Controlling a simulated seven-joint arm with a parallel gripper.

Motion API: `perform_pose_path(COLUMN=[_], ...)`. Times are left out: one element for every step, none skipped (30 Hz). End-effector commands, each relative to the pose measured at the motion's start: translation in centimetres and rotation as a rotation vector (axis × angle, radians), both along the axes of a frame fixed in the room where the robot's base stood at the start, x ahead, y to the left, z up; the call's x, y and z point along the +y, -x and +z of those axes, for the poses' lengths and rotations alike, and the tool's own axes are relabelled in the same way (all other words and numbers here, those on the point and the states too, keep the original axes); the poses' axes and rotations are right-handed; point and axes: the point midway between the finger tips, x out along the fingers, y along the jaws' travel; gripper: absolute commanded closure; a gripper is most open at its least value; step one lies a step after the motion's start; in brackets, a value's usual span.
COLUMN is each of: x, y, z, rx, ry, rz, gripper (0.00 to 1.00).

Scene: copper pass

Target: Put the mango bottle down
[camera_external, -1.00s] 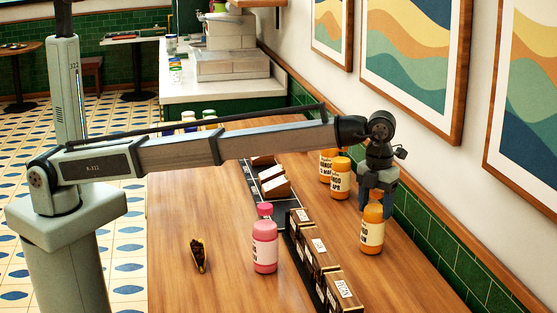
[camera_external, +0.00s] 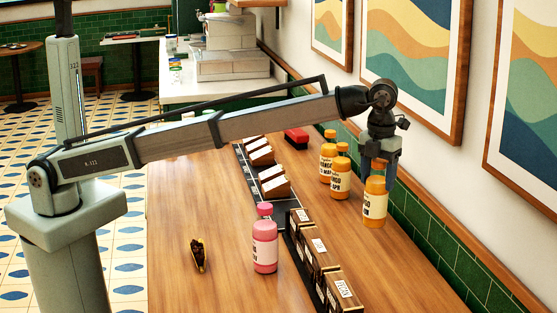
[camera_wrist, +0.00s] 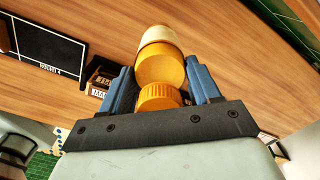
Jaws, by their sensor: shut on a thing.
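The mango bottle (camera_external: 375,206), orange with a pale label, is upright under my gripper (camera_external: 378,170). My gripper is shut on its upper part. The bottle appears to hang a little above the wooden table (camera_external: 220,190), near the wall side; the exact gap under it cannot be told. In the wrist view the bottle (camera_wrist: 160,66) and its ribbed orange cap (camera_wrist: 160,96) show between the two blue fingers of the gripper (camera_wrist: 165,75). Other similar orange bottles (camera_external: 340,182) stand on the table just left of and behind it.
A row of wooden boxes with white labels (camera_external: 318,254) runs along the table, left of the held bottle. A red object (camera_external: 296,138) lies behind. The table's right front is clear.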

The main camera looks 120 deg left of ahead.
Motion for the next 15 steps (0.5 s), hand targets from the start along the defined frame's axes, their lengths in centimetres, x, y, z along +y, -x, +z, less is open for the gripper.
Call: perform_pose_path(x=[0.2, 0.4, 0.9, 1.3, 1.9, 2.7, 3.2, 3.9, 4.6, 4.9, 5.2, 5.5, 5.6, 5.6, 5.6], y=[-0.1, 0.0, 0.2, 0.3, 0.6, 1.0, 1.7, 2.4, 3.9, 5.2, 6.5, 8.3, 9.7, 11.0, 12.8], z=[0.8, 1.2, 1.7, 2.0, 2.3, 2.8, 3.0, 3.2, 3.3, 3.3, 3.3, 3.2, 3.1, 3.0, 2.9], rx=[-0.001, -0.001, -0.002, -0.001, -0.002, -0.001, -0.001, -0.001, -0.001, -0.001, -0.001, -0.001, -0.001, -0.001, -0.001], ry=[-0.001, -0.001, -0.001, -0.001, -0.001, -0.001, -0.001, -0.001, -0.001, -0.001, -0.001, -0.001, -0.001, -0.001, 0.000], rz=[0.002, 0.004, 0.009, 0.014, 0.020, 0.030, 0.037, 0.047, 0.058, 0.066, 0.074, 0.085, 0.092, 0.098, 0.106], gripper=[1.00, 1.00, 1.00, 1.00, 1.00, 1.00, 1.00, 1.00, 1.00, 1.00, 1.00, 1.00, 1.00, 1.00, 1.00])
